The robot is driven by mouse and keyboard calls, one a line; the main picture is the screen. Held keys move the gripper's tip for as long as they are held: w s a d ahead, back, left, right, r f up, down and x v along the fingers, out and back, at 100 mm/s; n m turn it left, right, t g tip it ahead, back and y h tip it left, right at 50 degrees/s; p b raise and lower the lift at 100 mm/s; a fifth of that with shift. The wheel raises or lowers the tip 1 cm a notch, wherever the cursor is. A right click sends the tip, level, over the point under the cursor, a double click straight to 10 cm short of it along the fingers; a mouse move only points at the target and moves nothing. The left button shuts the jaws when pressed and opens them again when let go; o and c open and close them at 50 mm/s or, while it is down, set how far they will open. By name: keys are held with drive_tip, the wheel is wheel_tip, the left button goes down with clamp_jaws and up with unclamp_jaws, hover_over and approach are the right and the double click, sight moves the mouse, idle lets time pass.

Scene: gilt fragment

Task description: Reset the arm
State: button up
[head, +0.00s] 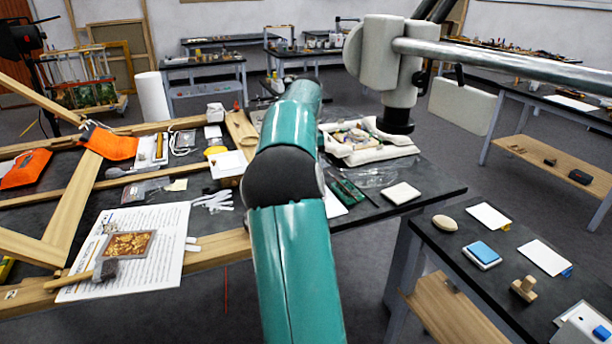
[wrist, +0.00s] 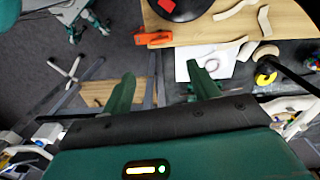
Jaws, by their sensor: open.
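My teal arm (head: 290,200) rises from the bottom centre of the head view and reaches away over the dark worktable. Its far end and my gripper cannot be made out there. In the wrist view my gripper (wrist: 161,84) shows two green fingers spread wide apart, with nothing between them. Beyond the fingers lie the grey floor, a white sheet (wrist: 210,66) on a dark surface and a wooden board (wrist: 225,28). An orange object (wrist: 153,37) lies at that board's near edge, apart from the fingers.
In the head view, a gilt fragment (head: 128,244) lies on a printed sheet (head: 150,270) at left, beside a brush (head: 105,268). Wooden frame bars cross the left table. A grey stand arm (head: 480,58) spans the upper right. A side table (head: 460,260) holds pads and cards.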

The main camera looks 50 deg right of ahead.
idle(0.6)
drive_tip(key=a+r+n+t, duration=0.1)
drive_tip(key=a+r+n, duration=0.15)
drive_tip(key=a, duration=0.65)
drive_tip(key=a+r+n+t, duration=0.15)
drive_tip(key=a+n, duration=0.25)
drive_tip(key=a, duration=0.5)
drive_tip(key=a+r+n+t, duration=0.1)
drive_tip(key=a+r+n, duration=0.25)
drive_tip(key=a, duration=0.55)
drive_tip(key=s+a+f+n+t, duration=0.1)
drive_tip(key=s+a+f+n, duration=0.3)
drive_tip(key=a, duration=0.7)
drive_tip(key=s+a+f+n+t, duration=0.1)
drive_tip(key=s+a+f+n, duration=0.3)
drive_tip(key=s+a+n, duration=0.4)
drive_tip(key=s+a, duration=0.2)
drive_tip(key=a, duration=0.1)
drive_tip(key=shift+s+n, duration=0.15)
drive_tip(key=shift+n, duration=0.15)
drive_tip(key=shift+f, duration=0.1)
drive_tip(key=shift+c, duration=0.4)
drive_tip(key=c, duration=0.4)
drive_tip(key=shift+c, duration=0.2)
